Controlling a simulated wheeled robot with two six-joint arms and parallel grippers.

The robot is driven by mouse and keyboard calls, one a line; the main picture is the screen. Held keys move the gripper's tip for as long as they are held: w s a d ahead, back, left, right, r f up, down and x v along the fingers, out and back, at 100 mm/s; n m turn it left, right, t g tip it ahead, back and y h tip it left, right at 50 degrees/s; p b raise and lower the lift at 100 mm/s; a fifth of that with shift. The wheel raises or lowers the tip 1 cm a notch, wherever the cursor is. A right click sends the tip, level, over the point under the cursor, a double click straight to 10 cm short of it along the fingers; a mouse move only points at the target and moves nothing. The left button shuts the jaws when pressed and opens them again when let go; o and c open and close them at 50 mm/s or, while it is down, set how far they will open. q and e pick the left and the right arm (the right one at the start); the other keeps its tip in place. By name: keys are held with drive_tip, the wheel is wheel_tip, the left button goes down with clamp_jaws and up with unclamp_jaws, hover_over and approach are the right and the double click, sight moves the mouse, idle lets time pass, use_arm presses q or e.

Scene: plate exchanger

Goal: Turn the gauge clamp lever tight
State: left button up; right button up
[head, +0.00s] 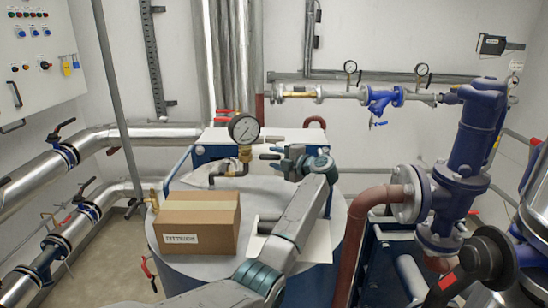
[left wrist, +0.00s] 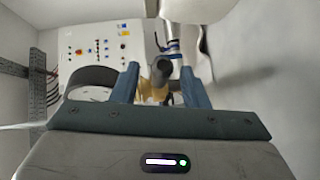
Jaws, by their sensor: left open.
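The pressure gauge (head: 244,128) has a white round face and stands upright on a brass fitting (head: 245,154) at the back of the tank. A short dark clamp lever (head: 272,139) sticks out to the right beside the gauge's lower edge. My left gripper (head: 272,153) is open, close to the right of the gauge fitting. In the left wrist view, the dark rounded lever end (left wrist: 161,68) shows between my two blue-grey fingers (left wrist: 160,84), with a visible space on each side. Brass shows behind it, and the dark-rimmed gauge (left wrist: 88,82) is partly hidden by the left finger. My right gripper is not in view.
A cardboard box (head: 197,222) stands on the tank top in front of the gauge. Red handles (head: 225,111) sit behind it. A rust-red pipe (head: 352,245) and a blue valve body (head: 455,180) stand to the right. A control panel (head: 38,55) hangs at the left.

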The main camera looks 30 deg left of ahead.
use_arm(q)
drive_tip(key=shift+w+a+f, duration=0.2)
drive_tip(key=shift+a, duration=0.25)
drive_tip(key=shift+w+a+f, duration=0.15)
drive_tip(key=shift+w+a, duration=0.05)
drive_tip(key=shift+a, duration=0.3)
drive_tip(key=shift+s+r, duration=0.1)
drive_tip(key=shift+r, duration=0.05)
clamp_jaws()
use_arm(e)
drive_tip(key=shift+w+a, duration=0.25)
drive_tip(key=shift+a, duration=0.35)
